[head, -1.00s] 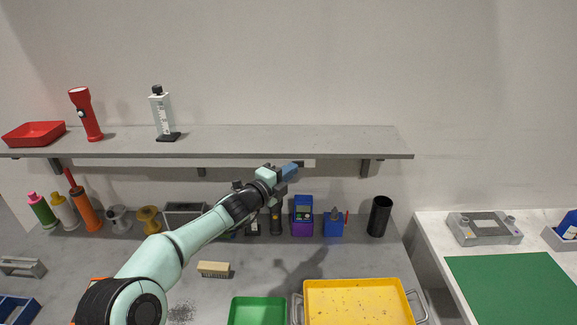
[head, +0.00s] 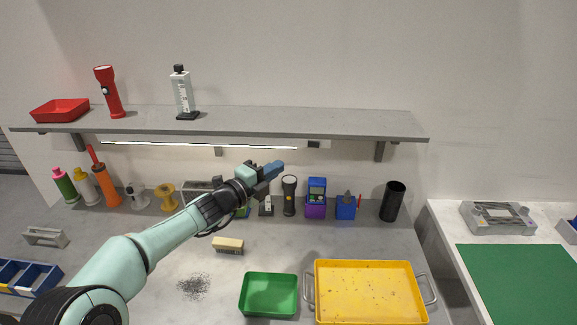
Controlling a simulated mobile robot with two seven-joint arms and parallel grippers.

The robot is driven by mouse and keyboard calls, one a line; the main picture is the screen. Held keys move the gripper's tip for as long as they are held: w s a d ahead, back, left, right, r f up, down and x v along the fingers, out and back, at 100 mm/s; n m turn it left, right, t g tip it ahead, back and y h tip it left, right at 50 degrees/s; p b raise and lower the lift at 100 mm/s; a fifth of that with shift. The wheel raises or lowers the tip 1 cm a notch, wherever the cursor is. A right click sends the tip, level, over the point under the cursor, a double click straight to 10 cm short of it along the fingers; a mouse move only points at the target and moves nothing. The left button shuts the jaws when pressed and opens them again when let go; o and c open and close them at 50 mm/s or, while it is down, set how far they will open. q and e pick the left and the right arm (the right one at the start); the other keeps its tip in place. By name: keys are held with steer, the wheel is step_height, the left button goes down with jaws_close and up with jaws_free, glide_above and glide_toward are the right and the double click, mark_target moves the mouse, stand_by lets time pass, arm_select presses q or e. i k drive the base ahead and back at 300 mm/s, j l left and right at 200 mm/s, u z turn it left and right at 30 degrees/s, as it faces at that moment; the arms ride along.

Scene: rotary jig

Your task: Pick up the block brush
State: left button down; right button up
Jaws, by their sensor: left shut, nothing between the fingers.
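The block brush (head: 228,245) is a small block with a cream top and a dark lower side. It lies on the grey bench, left of centre in the head view, behind the green tray. My left arm comes in from the lower left and passes left of and above the brush in the picture. My left gripper (head: 273,170) is shut and empty, up and to the right of the brush, in front of the row of items at the back. It is clear of the brush. My right gripper is not in view.
A green tray (head: 269,294) and a yellow tray with handles (head: 368,292) stand at the front. Dark crumbs (head: 193,286) lie left of the green tray. A black cup (head: 392,201) and a torch (head: 289,195) stand at the back, below a grey shelf (head: 230,121).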

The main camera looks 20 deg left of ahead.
mark_target(225, 244)
steer(key=k+j, duration=0.3)
steer(key=k, duration=0.15)
steer(key=k+j, duration=0.3)
steer(key=k, duration=0.2)
